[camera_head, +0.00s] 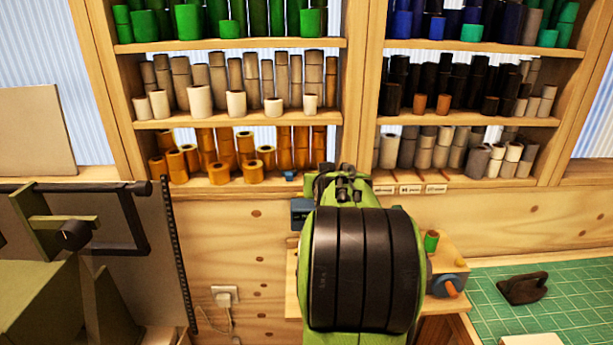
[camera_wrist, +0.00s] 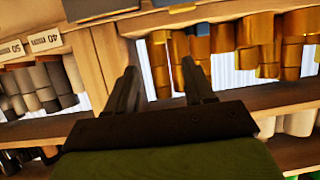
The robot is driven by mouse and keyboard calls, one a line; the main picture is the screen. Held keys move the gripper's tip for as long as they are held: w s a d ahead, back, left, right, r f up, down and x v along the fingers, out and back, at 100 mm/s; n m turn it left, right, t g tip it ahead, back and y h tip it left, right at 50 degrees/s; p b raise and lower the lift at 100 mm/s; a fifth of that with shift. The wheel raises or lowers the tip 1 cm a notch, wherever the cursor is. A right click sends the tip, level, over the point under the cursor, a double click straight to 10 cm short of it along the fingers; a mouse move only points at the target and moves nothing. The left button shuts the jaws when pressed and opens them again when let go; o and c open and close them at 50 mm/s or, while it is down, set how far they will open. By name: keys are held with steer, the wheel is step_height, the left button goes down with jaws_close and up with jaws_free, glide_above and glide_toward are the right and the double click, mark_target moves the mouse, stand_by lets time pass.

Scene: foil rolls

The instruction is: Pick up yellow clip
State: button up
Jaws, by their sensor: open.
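My gripper (camera_wrist: 161,68) is open in the wrist view, its two dark fingers apart with nothing between them. They point toward the bottom shelf's front edge and an upright post. In the head view my own green and black arm hides most of the gripper in front of the shelf. I cannot make out a yellow clip for sure. In the head view a small blue object (camera_head: 290,176) sits on the bottom shelf, left of my arm.
The shelf unit (camera_head: 240,122) holds green, beige, orange, black and grey rolls. Orange rolls (camera_head: 222,173) stand close left of my arm. Small number labels (camera_head: 410,189) line the shelf edge at right. A green cutting mat (camera_head: 575,300) lies at lower right, a dark machine (camera_head: 75,235) at left.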

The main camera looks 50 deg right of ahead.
steer(key=p+x, duration=0.2)
steer(key=x, duration=0.9)
steer(key=shift+r, duration=0.1)
steer(key=shift+s+a, duration=0.15)
steer(key=shift+c, duration=1.3)
jaws_close()
